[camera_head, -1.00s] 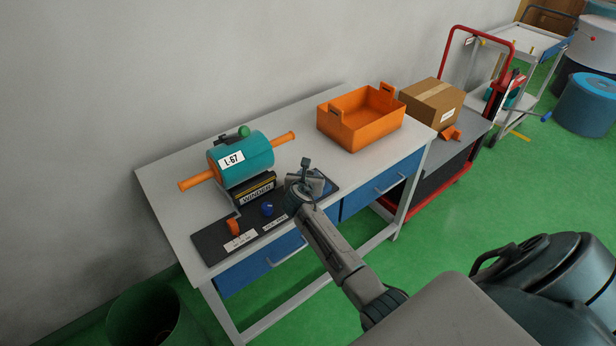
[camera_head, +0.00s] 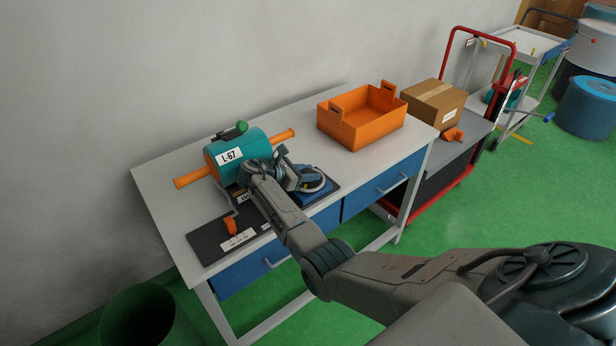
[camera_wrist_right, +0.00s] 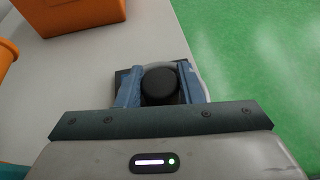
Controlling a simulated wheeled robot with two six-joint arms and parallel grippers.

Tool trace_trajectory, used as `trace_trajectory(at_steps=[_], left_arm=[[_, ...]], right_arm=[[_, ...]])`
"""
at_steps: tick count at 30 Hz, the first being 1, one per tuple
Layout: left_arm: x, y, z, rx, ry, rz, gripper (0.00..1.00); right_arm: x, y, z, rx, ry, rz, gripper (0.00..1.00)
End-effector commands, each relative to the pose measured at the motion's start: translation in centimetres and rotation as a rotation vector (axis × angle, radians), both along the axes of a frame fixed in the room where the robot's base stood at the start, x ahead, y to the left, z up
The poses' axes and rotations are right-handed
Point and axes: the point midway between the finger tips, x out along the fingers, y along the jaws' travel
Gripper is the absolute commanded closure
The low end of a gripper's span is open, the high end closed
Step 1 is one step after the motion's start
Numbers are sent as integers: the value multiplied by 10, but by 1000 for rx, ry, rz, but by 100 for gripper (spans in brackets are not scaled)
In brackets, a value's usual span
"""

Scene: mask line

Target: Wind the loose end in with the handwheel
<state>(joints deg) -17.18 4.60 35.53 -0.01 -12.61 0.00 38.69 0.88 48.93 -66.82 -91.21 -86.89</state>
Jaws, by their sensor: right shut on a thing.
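The handwheel (camera_head: 325,186) is a grey ring on a blue base at the right end of a dark plate, partly covered by my right gripper (camera_head: 298,178). In the right wrist view, my right gripper (camera_wrist_right: 160,88) is shut on the wheel's black knob (camera_wrist_right: 160,82), with a pale curved rim (camera_wrist_right: 203,80) beside it. A teal roll (camera_head: 258,145) labelled L-67 lies on an orange bar behind the plate. I cannot make out the loose end, as my arm covers the plate's middle. My left gripper is out of view.
The plate (camera_head: 205,240) lies on a pale workbench (camera_head: 160,165); a small orange piece (camera_head: 230,226) stands at its left end. An orange crate (camera_head: 350,133) stands at the back right. A cardboard box (camera_head: 433,105) rests on a trolley beyond. A green bin (camera_head: 140,318) stands below left.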

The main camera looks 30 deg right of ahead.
Motion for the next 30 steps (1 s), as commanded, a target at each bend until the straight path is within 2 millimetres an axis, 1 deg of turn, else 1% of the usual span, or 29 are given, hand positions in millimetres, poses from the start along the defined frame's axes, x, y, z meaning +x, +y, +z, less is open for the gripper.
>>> trace_trajectory(at_steps=[1,7,14,25,26,28,29,30], left_arm=[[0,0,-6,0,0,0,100],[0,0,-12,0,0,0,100],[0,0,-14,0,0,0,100],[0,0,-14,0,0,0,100],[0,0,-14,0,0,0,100],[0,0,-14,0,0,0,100],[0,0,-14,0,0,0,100],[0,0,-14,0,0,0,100]], right_arm=[[1,0,-3,1,1,-26,89],[0,0,-2,2,1,-99,89],[0,0,-1,3,1,-133,89],[0,0,-1,3,1,-135,90],[0,0,-1,3,1,-135,61],[0,0,-1,3,1,-135,47],[0,0,-1,3,1,-134,45],[0,0,-1,3,1,-134,45]])
